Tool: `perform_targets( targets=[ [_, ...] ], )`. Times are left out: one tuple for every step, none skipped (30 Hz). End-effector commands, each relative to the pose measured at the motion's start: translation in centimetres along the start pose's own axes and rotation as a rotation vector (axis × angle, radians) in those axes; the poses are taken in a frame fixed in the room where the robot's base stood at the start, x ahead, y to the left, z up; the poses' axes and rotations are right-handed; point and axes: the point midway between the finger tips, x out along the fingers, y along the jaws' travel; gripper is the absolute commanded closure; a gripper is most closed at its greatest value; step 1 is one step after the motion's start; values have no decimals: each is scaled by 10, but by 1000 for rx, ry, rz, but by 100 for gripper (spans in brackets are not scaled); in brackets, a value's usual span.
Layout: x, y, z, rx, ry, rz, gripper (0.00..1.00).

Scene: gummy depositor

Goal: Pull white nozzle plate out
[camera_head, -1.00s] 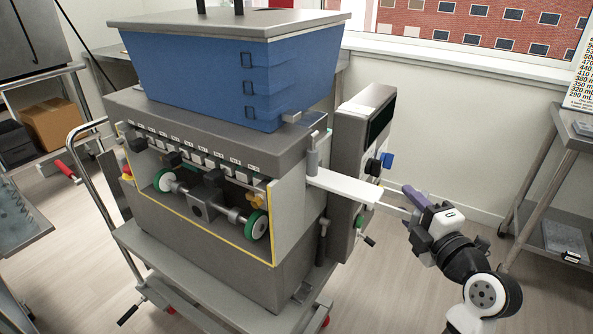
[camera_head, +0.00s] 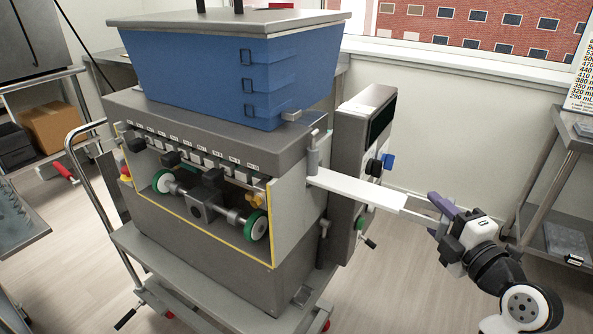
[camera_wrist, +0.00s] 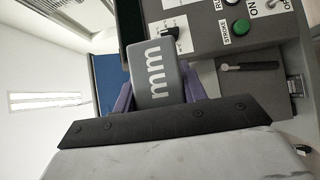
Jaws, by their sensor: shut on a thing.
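The white nozzle plate (camera_head: 362,190) is a long flat strip. It sticks out of a slot in the right side of the depositor (camera_head: 225,190), and its inner end is hidden inside the machine. A thin handle (camera_head: 421,212) extends from its outer end. My gripper (camera_head: 438,215), with purple fingers, is shut on that handle, to the right of the machine. In the wrist view the purple fingers show partly behind a grey block marked "mm"; the plate and the grip cannot be made out there.
A control box (camera_head: 362,135) with knobs stands behind the plate on the depositor's right side. A blue hopper (camera_head: 230,75) sits on top. A metal table (camera_head: 560,185) stands at the far right, behind my gripper. Open floor lies below the plate.

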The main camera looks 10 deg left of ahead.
Motion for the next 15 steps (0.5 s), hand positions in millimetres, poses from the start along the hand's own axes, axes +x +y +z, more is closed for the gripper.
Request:
perform_targets(
  targets=[
    [-2,0,2,-1,-1,1,95],
    [-3,0,3,-1,-1,1,95],
    [-4,0,4,-1,0,0,95],
    [-5,0,4,-1,0,1,95],
    [-6,0,5,-1,0,1,95],
    [-8,0,6,0,0,1,95],
    [-9,0,7,-1,0,1,95],
    [-10,0,8,-1,0,1,95],
    [-12,0,10,-1,-1,1,95],
    [-13,0,10,-1,-1,1,95],
    [-14,0,11,-1,-1,1,95],
    [-15,0,12,-1,-1,1,95],
    [-16,0,13,-1,-1,1,95],
    [-17,0,14,-1,-1,0,95],
    [-18,0,15,0,0,0,95]
  ],
)
